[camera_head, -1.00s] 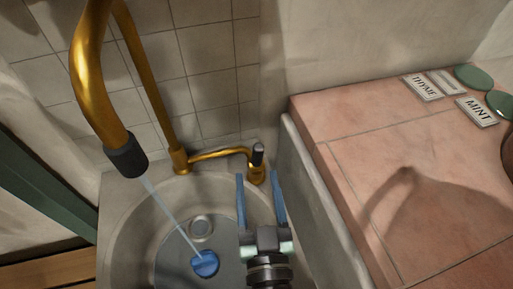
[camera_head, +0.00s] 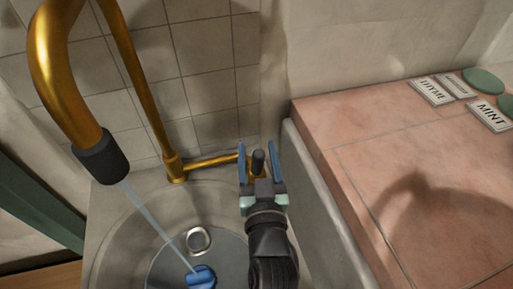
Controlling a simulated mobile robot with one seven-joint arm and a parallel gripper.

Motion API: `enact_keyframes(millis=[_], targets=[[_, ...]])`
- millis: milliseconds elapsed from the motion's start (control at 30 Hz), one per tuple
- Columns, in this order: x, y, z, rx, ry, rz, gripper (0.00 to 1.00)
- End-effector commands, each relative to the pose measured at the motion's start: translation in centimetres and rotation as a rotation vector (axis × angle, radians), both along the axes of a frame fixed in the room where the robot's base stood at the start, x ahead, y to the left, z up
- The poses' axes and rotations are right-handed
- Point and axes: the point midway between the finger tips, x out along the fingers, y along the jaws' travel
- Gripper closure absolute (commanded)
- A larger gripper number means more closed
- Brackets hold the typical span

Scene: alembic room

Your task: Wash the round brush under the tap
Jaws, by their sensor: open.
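The brass tap (camera_head: 66,75) hangs over the round stone basin (camera_head: 115,229) from the left, and a stream of water (camera_head: 153,216) runs from its dark nozzle. The stream falls on a blue round object (camera_head: 201,277), seemingly the brush, lying in the basin at the lower edge of the picture and partly cut off. My gripper (camera_head: 259,150) is open, with its two blue fingers on either side of the tap's dark lever (camera_head: 258,162) as seen from here. I cannot tell whether they touch it.
A metal drain (camera_head: 198,240) shows in the basin floor. A pink tiled counter (camera_head: 400,160) stands at the right, with THYME (camera_head: 431,91) and MINT (camera_head: 489,113) labels and green round lids (camera_head: 484,80) at its back. A tiled wall closes the back.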

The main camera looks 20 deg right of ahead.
Motion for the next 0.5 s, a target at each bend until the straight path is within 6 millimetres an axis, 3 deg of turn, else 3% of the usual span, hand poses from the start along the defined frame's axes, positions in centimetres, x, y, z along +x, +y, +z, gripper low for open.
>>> enact_keyframes(millis=[200,500], targets=[[1.6,-0.3,0.0,0.000,-0.001,0.000,0.39],[1.8,-0.4,0.0,0.000,0.000,0.000,0.39]])
